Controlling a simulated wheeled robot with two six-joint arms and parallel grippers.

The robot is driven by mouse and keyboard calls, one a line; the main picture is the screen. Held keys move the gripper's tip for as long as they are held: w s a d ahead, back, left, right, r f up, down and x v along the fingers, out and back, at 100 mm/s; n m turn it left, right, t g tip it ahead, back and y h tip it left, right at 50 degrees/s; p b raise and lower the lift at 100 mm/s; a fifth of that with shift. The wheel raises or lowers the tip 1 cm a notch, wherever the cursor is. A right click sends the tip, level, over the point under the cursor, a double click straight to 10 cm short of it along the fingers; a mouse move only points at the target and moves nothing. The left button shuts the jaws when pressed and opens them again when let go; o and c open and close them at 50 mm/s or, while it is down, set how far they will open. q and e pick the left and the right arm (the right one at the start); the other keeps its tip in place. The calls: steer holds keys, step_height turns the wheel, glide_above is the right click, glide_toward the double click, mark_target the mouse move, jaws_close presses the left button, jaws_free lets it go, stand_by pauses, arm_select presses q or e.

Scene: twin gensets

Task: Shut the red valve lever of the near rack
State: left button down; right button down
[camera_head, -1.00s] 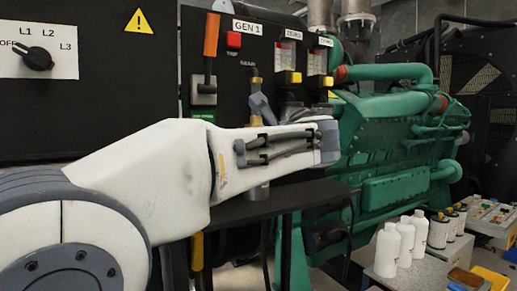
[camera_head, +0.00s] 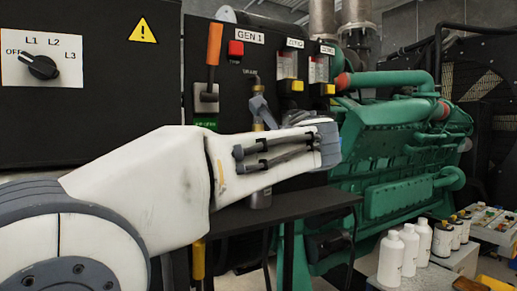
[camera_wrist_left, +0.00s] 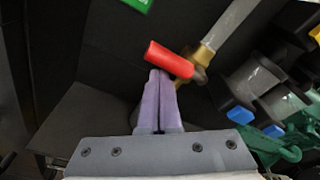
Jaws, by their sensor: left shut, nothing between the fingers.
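The red valve lever (camera_wrist_left: 170,60) shows in the left wrist view, running slantwise to a brass valve body (camera_wrist_left: 201,74) on a grey pipe (camera_wrist_left: 228,22). My left gripper (camera_wrist_left: 160,74) is shut and empty. Its purple fingertips are at the lever's lower side, very close to it; I cannot tell whether they touch. In the head view my left arm crosses in front of the valve and hides much of it, and the red lever cannot be made out there. My right gripper is in neither view.
The black GEN 1 panel (camera_head: 228,75) carries an orange-handled switch (camera_head: 214,45) and a red button (camera_head: 235,48). A dark shelf (camera_head: 290,206) lies below my arm. A green engine (camera_head: 395,150) and white bottles (camera_head: 390,258) stand to the right.

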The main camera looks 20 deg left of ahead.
arm_select(q)
step_height(320, 180, down, 5)
steer(key=b, duration=0.4)
steer(key=r+b+v, duration=0.1)
steer(key=b+v, duration=0.1)
steer(key=v, duration=0.7)
steer(key=shift+w+d+r, duration=0.2)
steer(key=shift+w+d, duration=0.05)
steer(key=shift+d, duration=0.2)
steer(key=shift+f, duration=0.1)
